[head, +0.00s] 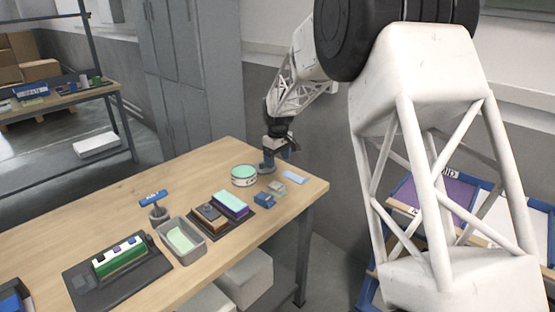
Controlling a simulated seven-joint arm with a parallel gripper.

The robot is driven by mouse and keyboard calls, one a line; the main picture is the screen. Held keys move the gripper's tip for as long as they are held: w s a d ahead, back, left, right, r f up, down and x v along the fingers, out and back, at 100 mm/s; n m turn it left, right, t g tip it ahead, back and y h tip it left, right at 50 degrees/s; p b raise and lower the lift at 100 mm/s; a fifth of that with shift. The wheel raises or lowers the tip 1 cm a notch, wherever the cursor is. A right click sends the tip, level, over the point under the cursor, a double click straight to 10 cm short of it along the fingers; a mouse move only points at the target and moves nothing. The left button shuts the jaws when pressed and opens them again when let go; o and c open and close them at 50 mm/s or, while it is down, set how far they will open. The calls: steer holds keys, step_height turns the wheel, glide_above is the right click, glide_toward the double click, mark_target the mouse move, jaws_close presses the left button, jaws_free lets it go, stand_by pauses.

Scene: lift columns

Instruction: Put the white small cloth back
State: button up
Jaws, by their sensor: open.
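My gripper (279,151) is open above the far right part of the wooden table (130,205), close to a grey round-based object (266,168); I cannot tell whether it touches it. No plainly white small cloth can be made out. A flat pale-blue piece (295,177), perhaps a cloth, lies near the table's right edge, right of and below my gripper. A pale-green flat piece (184,239) lies in a grey bin (205,250). A small greyish piece (277,186) lies left of the pale-blue one.
A round tin with a green top (244,176), a blue block (263,201), a dark tray (238,222) with boxes, and a blue-topped stand (154,198) occupy the table. Blue-rimmed trays (403,192) stand at right behind my arm. The table's back left is clear.

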stand_by(0.4)
steer(key=s+d+r+m, duration=0.1)
steer(key=s+d+r, duration=0.2)
steer(key=s+r, duration=0.35)
steer(key=s+d+r+m+t, duration=0.1)
steer(key=s+d+r+m, duration=0.15)
steer(key=s, duration=0.75)
steer(key=s+d+r+m, duration=0.1)
steer(key=s+d+r, duration=0.35)
steer(key=s, duration=0.35)
steer(key=s+d+m, duration=0.2)
steer(key=s, duration=1.3)
steer(key=s+d+f+m+t, duration=0.1)
steer(key=s+d+m, duration=0.1)
steer(key=s, duration=1.3)
steer(key=shift+s+d+m+t, duration=0.3)
steer(key=shift+s+d+m, duration=0.05)
steer(key=shift+s+d, duration=0.1)
